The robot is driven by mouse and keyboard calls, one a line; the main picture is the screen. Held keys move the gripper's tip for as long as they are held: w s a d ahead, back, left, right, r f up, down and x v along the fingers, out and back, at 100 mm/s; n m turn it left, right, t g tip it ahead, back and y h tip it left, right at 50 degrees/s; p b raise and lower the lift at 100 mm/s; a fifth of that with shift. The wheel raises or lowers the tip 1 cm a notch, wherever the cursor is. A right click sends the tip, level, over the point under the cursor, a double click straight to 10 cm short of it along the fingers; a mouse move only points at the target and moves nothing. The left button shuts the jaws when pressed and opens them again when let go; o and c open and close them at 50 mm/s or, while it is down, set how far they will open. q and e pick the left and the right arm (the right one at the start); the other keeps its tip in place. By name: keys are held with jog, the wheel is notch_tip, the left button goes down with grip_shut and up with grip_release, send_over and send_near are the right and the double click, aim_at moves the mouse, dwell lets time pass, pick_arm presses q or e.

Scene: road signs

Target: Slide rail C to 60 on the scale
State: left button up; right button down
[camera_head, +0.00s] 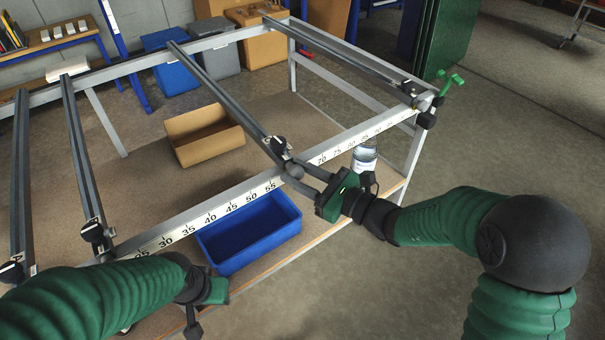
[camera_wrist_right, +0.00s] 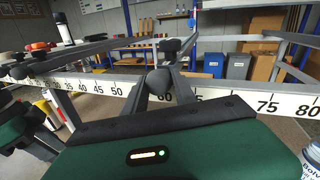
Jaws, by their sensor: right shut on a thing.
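Rail C (camera_head: 222,92), the third grey rail from the left, runs from the back beam to the front scale beam (camera_head: 235,207). Its dark end knob (camera_head: 293,170) sits at the beam between the visible 55 and 70. My right gripper (camera_head: 291,172) is shut on this knob from the front. In the right wrist view the knob (camera_wrist_right: 158,80) stands between the fingers, near a partly covered 60. The exact reading is hidden. My left gripper (camera_head: 207,292) hangs in front of the frame at the lower left, apart from rail C; its jaws are unclear.
A blue bin (camera_head: 248,235), a cardboard box (camera_head: 203,135) and a bottle (camera_head: 364,160) are on the lower shelf.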

jog(key=shift+a+r, duration=0.15)
jog(key=c, duration=1)
grip_release()
jog(key=shift+s+a+r, duration=0.15)
jog(key=shift+c, duration=0.2)
jog(key=p+v, duration=0.1)
jog(key=v, duration=1.6)
